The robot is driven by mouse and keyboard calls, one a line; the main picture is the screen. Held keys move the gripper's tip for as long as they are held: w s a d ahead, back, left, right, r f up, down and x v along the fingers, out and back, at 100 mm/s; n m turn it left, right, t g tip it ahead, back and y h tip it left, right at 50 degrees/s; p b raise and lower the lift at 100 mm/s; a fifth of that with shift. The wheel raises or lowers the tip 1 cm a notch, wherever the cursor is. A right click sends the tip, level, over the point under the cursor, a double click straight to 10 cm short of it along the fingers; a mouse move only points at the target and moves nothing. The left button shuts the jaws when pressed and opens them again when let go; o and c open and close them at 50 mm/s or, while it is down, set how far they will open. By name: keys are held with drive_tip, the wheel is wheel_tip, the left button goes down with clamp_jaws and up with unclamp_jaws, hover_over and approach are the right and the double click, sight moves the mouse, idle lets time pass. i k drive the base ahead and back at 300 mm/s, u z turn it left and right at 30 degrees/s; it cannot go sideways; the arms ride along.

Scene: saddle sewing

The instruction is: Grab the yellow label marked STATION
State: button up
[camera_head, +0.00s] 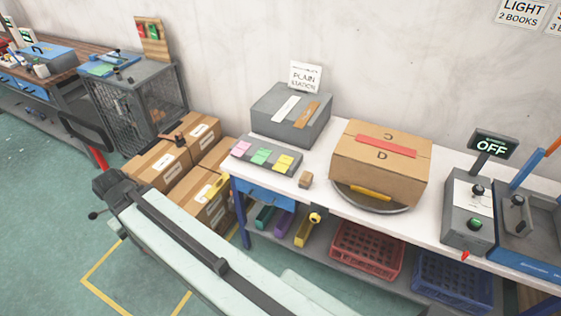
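A yellow label (284,163) lies on the right end of a sloped grey holder (240,158), beside a green label (261,156) and a pink label (242,147). The holder stands at the near left corner of the white bench (325,172). The print on the labels is too small to read, so I cannot confirm the word STATION. A separate yellow strip (371,193) shows low on the front of a cardboard box (347,161). I cannot make out my gripper in this view.
A small brown block (305,180) sits right of the holder. Behind it is a grey box (272,112) with a white sign (305,77). A long pale beam with a dark rail (170,228) crosses the foreground. Cartons (158,164) stand left of the bench.

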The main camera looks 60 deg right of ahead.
sight(283, 164)
drive_tip(key=i, duration=1.3)
drive_tip(key=u, duration=0.05)
